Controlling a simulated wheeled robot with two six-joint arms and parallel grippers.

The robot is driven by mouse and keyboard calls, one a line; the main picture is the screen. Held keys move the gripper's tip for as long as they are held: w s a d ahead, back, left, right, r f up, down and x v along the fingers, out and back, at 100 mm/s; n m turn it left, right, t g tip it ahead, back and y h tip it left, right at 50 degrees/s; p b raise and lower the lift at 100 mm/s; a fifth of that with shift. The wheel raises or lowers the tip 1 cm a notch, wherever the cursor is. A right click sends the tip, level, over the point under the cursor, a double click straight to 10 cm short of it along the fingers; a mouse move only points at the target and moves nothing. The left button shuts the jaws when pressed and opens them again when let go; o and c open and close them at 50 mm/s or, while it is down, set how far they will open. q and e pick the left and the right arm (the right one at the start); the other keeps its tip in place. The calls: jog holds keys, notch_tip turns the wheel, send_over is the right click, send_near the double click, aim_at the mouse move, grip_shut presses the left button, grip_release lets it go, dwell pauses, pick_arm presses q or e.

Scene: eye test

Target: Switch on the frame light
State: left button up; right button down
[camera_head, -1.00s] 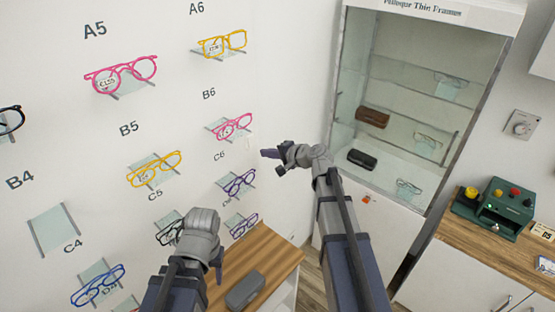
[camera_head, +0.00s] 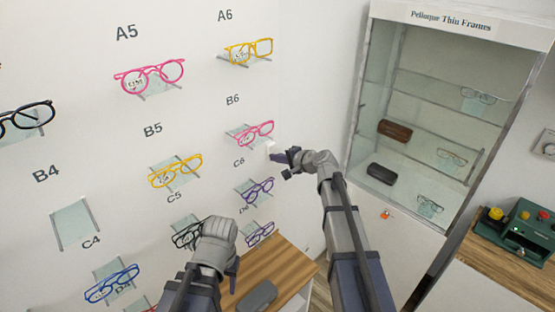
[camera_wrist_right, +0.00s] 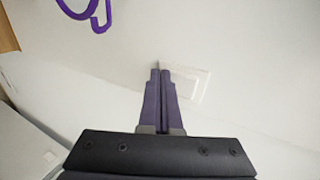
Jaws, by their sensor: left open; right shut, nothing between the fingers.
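A small white switch plate (camera_head: 270,146) is on the white wall, right of the pink glasses at B6. In the right wrist view the plate (camera_wrist_right: 193,82) is pale against the wall, just beyond and right of the fingertips. My right gripper (camera_head: 276,156) is shut and empty, its dark purple fingers pointing at the wall beside the plate. In the right wrist view its fingertips (camera_wrist_right: 161,72) overlap the plate's left edge; I cannot tell whether they touch it. My left gripper (camera_head: 232,277) is open above the wooden counter, its fingers partly hidden.
Glasses on small wall shelves, such as the pink pair (camera_head: 250,133) and purple pair (camera_head: 257,190), are near my right gripper. A grey case (camera_head: 257,297) lies on the wooden counter (camera_head: 285,262).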

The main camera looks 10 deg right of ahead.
pick_arm(q)
jog(key=shift+r, duration=0.15)
pick_arm(e)
jog(key=shift+r, duration=0.15)
jog(key=shift+r+p, duration=0.75)
jog(key=shift+p, duration=0.1)
pick_arm(q)
jog(key=shift+r, duration=0.7)
